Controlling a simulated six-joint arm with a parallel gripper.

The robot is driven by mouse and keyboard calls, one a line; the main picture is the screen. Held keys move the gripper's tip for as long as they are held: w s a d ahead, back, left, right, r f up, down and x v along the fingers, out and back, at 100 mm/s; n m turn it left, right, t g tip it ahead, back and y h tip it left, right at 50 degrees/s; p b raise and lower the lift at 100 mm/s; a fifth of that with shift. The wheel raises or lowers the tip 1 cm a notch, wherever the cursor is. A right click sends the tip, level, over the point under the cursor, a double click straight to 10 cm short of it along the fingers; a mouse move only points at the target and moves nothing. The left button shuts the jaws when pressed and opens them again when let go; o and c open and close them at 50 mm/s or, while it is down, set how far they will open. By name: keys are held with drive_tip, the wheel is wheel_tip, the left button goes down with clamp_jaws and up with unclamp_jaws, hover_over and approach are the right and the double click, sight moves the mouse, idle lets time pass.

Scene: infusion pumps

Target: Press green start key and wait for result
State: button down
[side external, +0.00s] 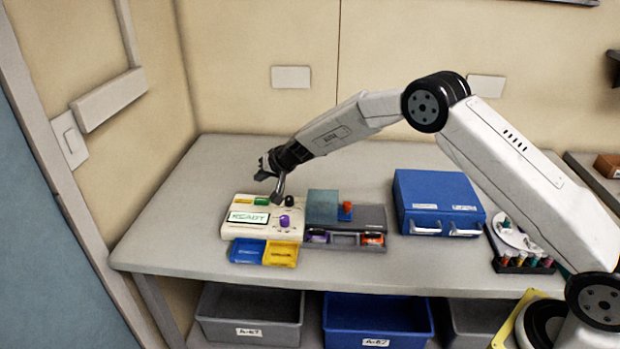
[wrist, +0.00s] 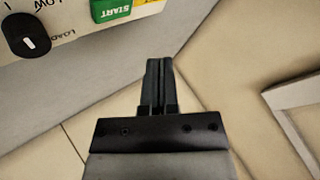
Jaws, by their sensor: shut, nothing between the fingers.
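The cream pump unit (side external: 236,229) stands at the left of the bench, and its display reads READY. Its green START key (side external: 262,201) is on the top, at the back edge; it also shows upside down at the top of the wrist view (wrist: 113,8). My gripper (side external: 277,199) is shut and empty, pointing down close to the key and a black knob (side external: 290,200). In the wrist view the shut fingers (wrist: 159,65) are apart from the key in the picture. I cannot tell the gap in depth.
A blue drawer box (side external: 437,195) is further right. Bare bench lies behind and left.

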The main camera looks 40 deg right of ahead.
sight(258, 199)
drive_tip(key=shift+f, duration=2.3)
drive_tip(key=shift+f, duration=0.9)
idle(1.3)
drive_tip(key=shift+r, duration=0.1)
idle(0.3)
drive_tip(key=shift+r, duration=0.75)
drive_tip(key=shift+r, duration=0.2)
drive_tip(key=shift+r, duration=2.35)
